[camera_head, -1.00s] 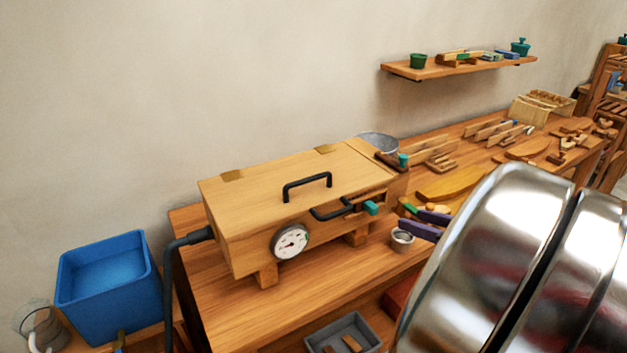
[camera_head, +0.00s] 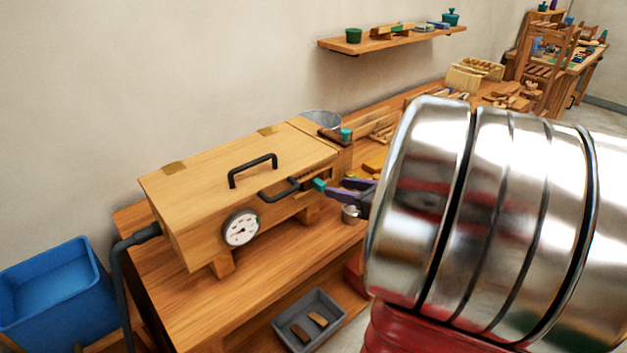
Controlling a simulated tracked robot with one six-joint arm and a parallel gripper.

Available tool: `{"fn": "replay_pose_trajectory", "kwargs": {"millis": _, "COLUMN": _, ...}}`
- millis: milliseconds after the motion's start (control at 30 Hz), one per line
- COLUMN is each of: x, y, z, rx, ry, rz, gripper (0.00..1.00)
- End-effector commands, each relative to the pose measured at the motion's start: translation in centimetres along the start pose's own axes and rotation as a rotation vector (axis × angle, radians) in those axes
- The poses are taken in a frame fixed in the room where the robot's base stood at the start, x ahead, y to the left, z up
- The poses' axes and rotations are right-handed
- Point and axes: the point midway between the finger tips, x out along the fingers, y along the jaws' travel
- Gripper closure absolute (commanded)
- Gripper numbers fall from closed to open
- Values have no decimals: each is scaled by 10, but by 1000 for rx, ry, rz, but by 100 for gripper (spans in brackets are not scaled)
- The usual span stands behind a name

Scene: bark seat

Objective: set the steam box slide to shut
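The steam box (camera_head: 215,185) is a long wooden box on the bench, with a black lid handle (camera_head: 252,170) and a round dial (camera_head: 240,228) on its front. A teal knob (camera_head: 319,185) sits at the right of the front face, by a black bar handle (camera_head: 280,190); I take it for the slide's knob. Another teal knob (camera_head: 346,135) is on a dark strip at the box's right end. My gripper (camera_head: 336,187) has purple fingers, seen apart, with tips close to the front knob; I cannot tell whether they touch it. The slide's exact position is unclear.
A blue bin (camera_head: 45,290) stands at the lower left, and a dark hose (camera_head: 125,260) runs from the box. A grey tray (camera_head: 290,335) lies below the bench top. A small metal cup (camera_head: 350,215) is just under my gripper. A wall shelf (camera_head: 395,38) hangs behind.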

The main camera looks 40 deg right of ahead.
Motion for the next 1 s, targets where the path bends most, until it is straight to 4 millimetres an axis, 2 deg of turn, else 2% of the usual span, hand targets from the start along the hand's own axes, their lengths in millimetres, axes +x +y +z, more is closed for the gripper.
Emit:
{"fn": "replay_pose_trajectory", "kwargs": {"millis": 300, "x": 44, "y": 2, "z": 0, "rx": 1, "ry": 1, "rz": 5, "gripper": 64}}
{"fn": "replay_pose_trajectory", "kwargs": {"millis": 500, "x": 65, "y": 1, "z": 0, "rx": 1, "ry": 0, "rz": 3, "gripper": 64}}
{"fn": "replay_pose_trajectory", "kwargs": {"millis": 867, "x": 71, "y": 1, "z": 0, "rx": -1, "ry": 1, "rz": 2, "gripper": 64}}
{"fn": "replay_pose_trajectory", "kwargs": {"millis": 1000, "x": 71, "y": 1, "z": 0, "rx": -1, "ry": 1, "rz": 2, "gripper": 72}}
